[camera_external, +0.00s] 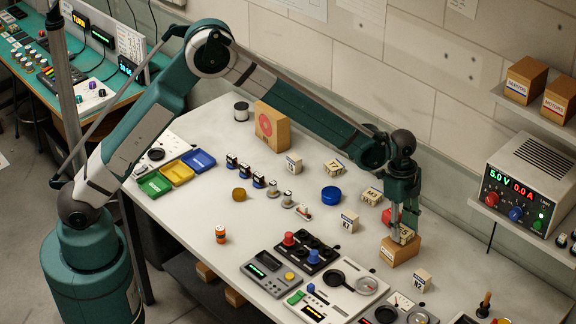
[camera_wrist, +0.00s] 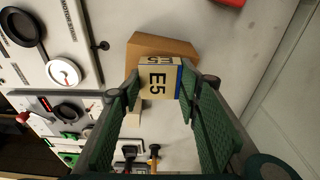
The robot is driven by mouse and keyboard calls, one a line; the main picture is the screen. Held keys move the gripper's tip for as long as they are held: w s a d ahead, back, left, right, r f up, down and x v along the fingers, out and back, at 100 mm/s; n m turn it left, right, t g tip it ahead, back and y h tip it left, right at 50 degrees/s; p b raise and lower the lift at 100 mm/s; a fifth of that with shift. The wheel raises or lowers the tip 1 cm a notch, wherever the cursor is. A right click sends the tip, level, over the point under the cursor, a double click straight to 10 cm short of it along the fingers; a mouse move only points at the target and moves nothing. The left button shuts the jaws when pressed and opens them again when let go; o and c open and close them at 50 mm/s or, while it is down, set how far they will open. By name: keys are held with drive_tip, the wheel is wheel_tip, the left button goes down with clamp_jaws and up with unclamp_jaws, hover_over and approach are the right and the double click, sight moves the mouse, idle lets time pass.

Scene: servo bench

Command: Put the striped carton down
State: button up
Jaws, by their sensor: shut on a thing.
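My gripper (camera_external: 404,229) is over the right part of the bench, pointing down. In the wrist view my gripper (camera_wrist: 160,86) is shut on a small cream carton (camera_wrist: 157,82) marked E5, with a blue stripe along its edge. The striped carton also shows between the fingers in the external view (camera_external: 407,236), partly hidden by them. A brown cardboard box (camera_external: 400,251) is directly below it; the box also shows behind the carton in the wrist view (camera_wrist: 142,47). I cannot tell whether the carton touches the box top.
A red object (camera_external: 387,216) is close beside my gripper. Small marked cartons stand nearby, one in front (camera_external: 421,280) and one to the left (camera_external: 349,222). Control panels (camera_external: 340,290) fill the bench's front edge. A blue round piece (camera_external: 331,195) lies farther left. Bare bench (camera_external: 460,262) shows to the right.

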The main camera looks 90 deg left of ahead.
drive_tip(key=shift+f, duration=0.2)
drive_tip(key=shift+f, duration=0.2)
drive_tip(key=o, duration=0.9)
drive_tip(key=shift+r, duration=0.2)
wheel_tip(320, 180, up, 12)
drive_tip(key=s+a, duration=0.1)
drive_tip(key=shift+s, duration=0.15)
drive_tip(key=shift+a+f, duration=0.1)
idle(0.5)
